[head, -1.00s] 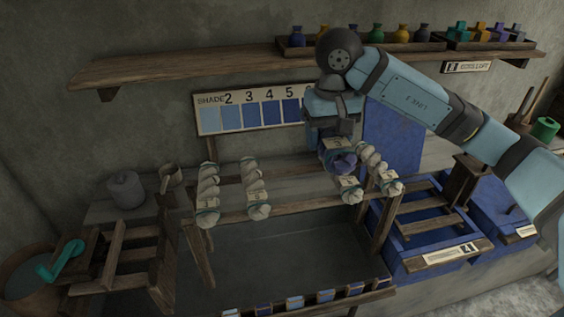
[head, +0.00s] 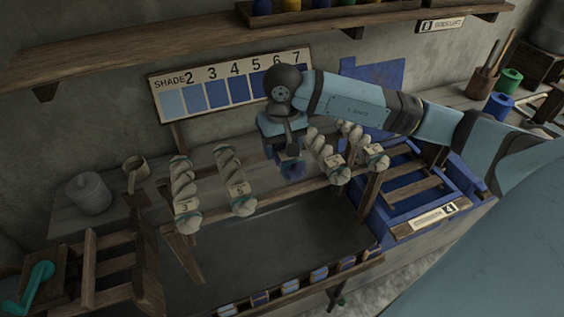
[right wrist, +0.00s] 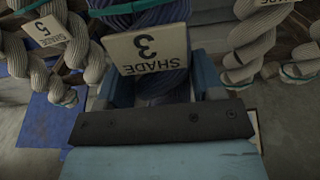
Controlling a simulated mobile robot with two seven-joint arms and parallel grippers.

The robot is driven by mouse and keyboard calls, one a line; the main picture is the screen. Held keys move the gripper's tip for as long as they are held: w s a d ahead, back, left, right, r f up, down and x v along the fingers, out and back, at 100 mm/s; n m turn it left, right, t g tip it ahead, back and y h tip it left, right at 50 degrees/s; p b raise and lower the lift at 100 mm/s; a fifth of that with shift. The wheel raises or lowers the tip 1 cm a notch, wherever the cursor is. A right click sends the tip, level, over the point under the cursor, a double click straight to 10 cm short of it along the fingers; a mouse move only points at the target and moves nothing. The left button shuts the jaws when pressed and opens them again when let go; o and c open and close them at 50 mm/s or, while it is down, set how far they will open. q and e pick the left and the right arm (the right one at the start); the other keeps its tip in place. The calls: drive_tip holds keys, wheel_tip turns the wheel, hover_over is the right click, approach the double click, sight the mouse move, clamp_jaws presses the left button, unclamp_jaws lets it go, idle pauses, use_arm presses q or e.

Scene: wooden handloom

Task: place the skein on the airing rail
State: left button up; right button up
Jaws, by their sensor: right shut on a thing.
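My right gripper (head: 290,158) is shut on a dark blue skein (head: 291,170), seen close up in the right wrist view (right wrist: 145,85) with a tag reading SHADE 3. The airing rail (head: 282,196) is a wooden frame with bars above a dark vat. The held skein is over the rail, in the gap between the white skein tagged 5 (head: 232,175) and a white skein to its right (head: 321,152). I cannot tell whether it touches the bars. The gripper's arm hides part of the rail's back. My left gripper is not in view.
More white skeins hang at the left end (head: 183,185) and right end (head: 356,138) of the rail. The shade board (head: 172,102) stands behind. A blue slatted rack (head: 420,205) is at right.

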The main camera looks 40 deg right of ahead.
wheel_tip(320, 180, down, 7)
drive_tip(key=shift+r+p, duration=0.2)
drive_tip(key=shift+p, duration=0.1)
drive_tip(key=shift+f, duration=0.15)
drive_tip(key=o, duration=1)
